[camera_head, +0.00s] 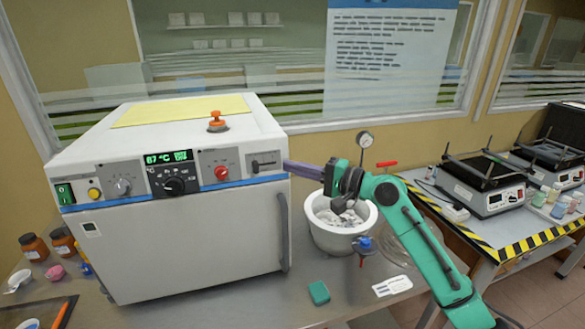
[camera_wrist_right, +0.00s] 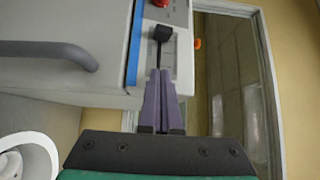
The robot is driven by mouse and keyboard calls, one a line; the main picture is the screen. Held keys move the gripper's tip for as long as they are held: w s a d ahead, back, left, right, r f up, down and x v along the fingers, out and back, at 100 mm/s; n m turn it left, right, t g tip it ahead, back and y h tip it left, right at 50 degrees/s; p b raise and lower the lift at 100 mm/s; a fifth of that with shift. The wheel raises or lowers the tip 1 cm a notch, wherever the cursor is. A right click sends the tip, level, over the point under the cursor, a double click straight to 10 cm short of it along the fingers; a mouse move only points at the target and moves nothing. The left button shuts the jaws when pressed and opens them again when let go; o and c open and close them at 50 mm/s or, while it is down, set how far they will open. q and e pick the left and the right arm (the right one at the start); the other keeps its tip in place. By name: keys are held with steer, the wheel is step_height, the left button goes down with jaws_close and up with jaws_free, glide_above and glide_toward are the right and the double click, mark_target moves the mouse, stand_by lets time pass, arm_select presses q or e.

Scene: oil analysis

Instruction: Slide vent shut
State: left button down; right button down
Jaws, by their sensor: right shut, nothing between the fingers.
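The vent slider is a small black knob (camera_head: 256,166) at the left end of a dark slot, on a grey plate at the right end of the white oven's control strip. In the right wrist view, the black knob (camera_wrist_right: 162,33) is just beyond my fingertips, with a thin dark line running from it toward them. My right gripper (camera_head: 287,163) has purple fingers and is at the oven's right front edge, to the right of the knob. In the wrist view, the fingers (camera_wrist_right: 160,72) are together and empty, apart from the knob. My left gripper is out of view.
The oven (camera_head: 180,245) has a vertical door handle (camera_head: 283,232) below the slider. A red button (camera_head: 221,172) is left of the slider plate. A white pot (camera_head: 335,235) stands under my right arm, with a gauge (camera_head: 365,139) behind. A green block (camera_head: 319,293) lies in front.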

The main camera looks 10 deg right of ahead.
steer(key=b+v, duration=0.5)
steer(key=v, duration=0.4)
steer(key=s+a+f+n+g+h, duration=0.2)
steer(key=s+f+n+h, duration=0.1)
steer(key=f, duration=0.9)
steer(key=s+a+f+n+g+h, duration=0.2)
steer(key=s+f+h, duration=0.1)
steer(key=f, duration=1)
steer(key=s+d+f+n+g+h, duration=0.2)
steer(key=s+d+f+n+h, duration=0.15)
steer(key=s+f, duration=0.4)
steer(key=s+d+f+n+g+h, duration=0.2)
steer(key=s+f+h, duration=0.25)
steer(key=s, duration=0.65)
steer(key=s+f+g, duration=0.2)
steer(key=s+f, duration=0.1)
steer(key=f, duration=2.2)
steer(key=s+d+f, duration=0.3)
steer(key=s+f, duration=1)
steer(key=s, duration=0.3)
steer(key=shift+s+d+g, duration=0.15)
steer(key=shift+d+g, duration=0.05)
steer(key=shift+g, duration=0.2)
